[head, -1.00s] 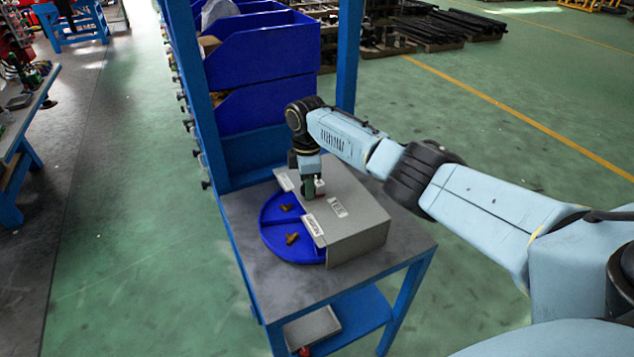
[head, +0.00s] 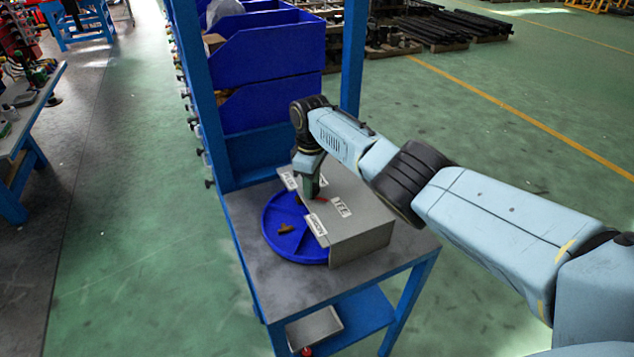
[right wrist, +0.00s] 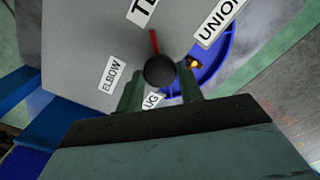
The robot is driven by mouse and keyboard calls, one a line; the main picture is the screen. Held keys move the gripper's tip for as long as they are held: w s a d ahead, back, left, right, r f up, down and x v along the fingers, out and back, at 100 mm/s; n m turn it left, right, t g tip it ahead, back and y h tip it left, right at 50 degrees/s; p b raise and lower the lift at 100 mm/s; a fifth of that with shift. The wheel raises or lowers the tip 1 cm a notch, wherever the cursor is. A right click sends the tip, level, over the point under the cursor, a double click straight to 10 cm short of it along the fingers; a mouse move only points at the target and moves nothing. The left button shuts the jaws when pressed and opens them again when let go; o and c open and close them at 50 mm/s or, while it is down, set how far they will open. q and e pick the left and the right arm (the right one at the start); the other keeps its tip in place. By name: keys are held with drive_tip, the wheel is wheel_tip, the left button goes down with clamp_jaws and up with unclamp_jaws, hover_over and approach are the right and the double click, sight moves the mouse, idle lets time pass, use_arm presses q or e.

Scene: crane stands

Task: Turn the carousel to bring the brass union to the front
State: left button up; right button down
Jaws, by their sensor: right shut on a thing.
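The carousel is a blue round tray (head: 291,252) with dividers, partly under a grey cover (head: 362,243). One brass fitting (head: 286,229) lies in its exposed left side; a second (head: 299,199) shows partly, near my gripper. I cannot tell which fitting is the union. My right gripper (head: 310,188) points down over the cover, shut on a dark round knob (right wrist: 160,71). The knob's red pointer (right wrist: 154,42) points toward the TEE label (head: 341,207). The UNION label (head: 316,224) is at the cover's edge beside the open part of the tray. My left gripper is out of view.
The carousel stands on a grey-topped blue bench (head: 385,262). Blue bins (head: 270,60) rise behind it between blue posts (head: 353,75). A small grey tray (head: 314,328) is on the lower shelf. ELBOW (right wrist: 111,75) and PLUG labels also sit on the cover.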

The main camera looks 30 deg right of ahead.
drive_tip(key=shift+r+m, duration=0.1)
drive_tip(key=shift+m, duration=1.1)
drive_tip(key=shift+m+p, duration=0.6)
drive_tip(key=shift+m, duration=2.5)
drive_tip(key=shift+m+p, duration=0.5)
drive_tip(key=shift+m, duration=4.2)
drive_tip(key=c, duration=0.9)
unclamp_jaws()
